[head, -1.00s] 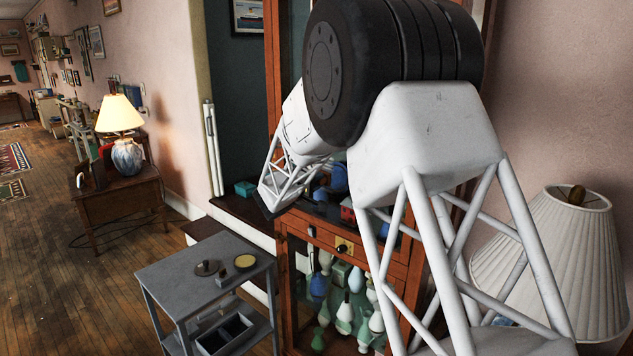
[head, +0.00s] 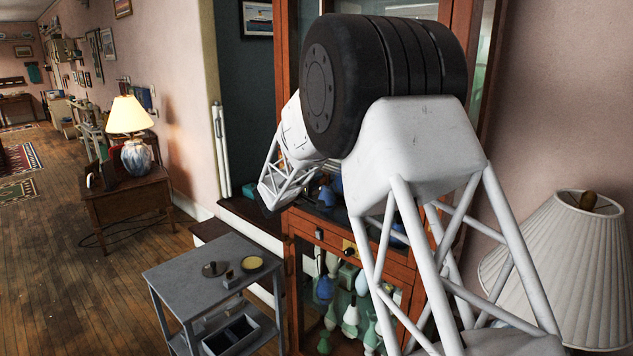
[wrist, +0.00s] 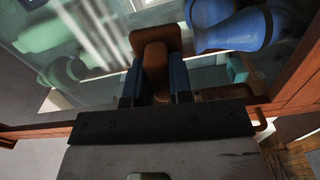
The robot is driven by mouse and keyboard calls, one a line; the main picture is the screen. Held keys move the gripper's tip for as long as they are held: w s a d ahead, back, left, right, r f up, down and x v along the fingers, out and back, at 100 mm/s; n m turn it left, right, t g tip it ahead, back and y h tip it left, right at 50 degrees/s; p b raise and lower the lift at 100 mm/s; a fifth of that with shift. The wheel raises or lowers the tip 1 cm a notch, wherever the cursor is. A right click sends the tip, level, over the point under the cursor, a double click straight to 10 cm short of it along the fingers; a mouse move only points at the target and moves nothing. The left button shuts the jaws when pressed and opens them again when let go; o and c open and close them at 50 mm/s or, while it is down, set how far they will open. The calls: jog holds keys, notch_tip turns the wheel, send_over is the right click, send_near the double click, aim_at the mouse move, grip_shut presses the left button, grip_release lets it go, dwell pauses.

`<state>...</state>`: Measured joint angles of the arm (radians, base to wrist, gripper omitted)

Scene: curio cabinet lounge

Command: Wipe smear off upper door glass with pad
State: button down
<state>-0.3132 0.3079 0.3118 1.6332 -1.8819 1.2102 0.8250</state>
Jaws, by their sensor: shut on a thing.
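The wooden cabinet (head: 283,95) stands behind my arm in the head view. My arm hides most of its upper door and my gripper's fingertips there. In the wrist view my gripper (wrist: 156,88) has its two dark blue fingers shut on a brown pad (wrist: 154,58). The pad's wider orange-brown end is at or close to the upper door glass (wrist: 110,75); I cannot tell whether it touches. Pale streaks show on the glass left of the pad; I cannot tell smear from reflection. The wooden door frame (wrist: 290,88) runs along the right.
Behind the glass are a blue vase (wrist: 230,28) and green pieces. A grey cart (head: 188,281) with a yellow round tin (head: 252,263) and a dark disc (head: 214,269) stands left of the cabinet. A pleated lampshade (head: 565,270) is close on the right. Floor at left is open.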

aim_at(332, 174)
jog(key=shift+w+a, duration=1.15)
jog(key=shift+w, duration=0.25)
jog(key=shift+r, duration=0.2)
jog(key=shift+r, duration=0.8)
jog(key=shift+s, duration=0.2)
jog(key=shift+s+d+f, duration=0.15)
jog(key=shift+s+d, duration=1)
jog(key=shift+s, duration=0.1)
jog(key=shift+s+d, duration=1.15)
jog(key=shift+d, duration=0.2)
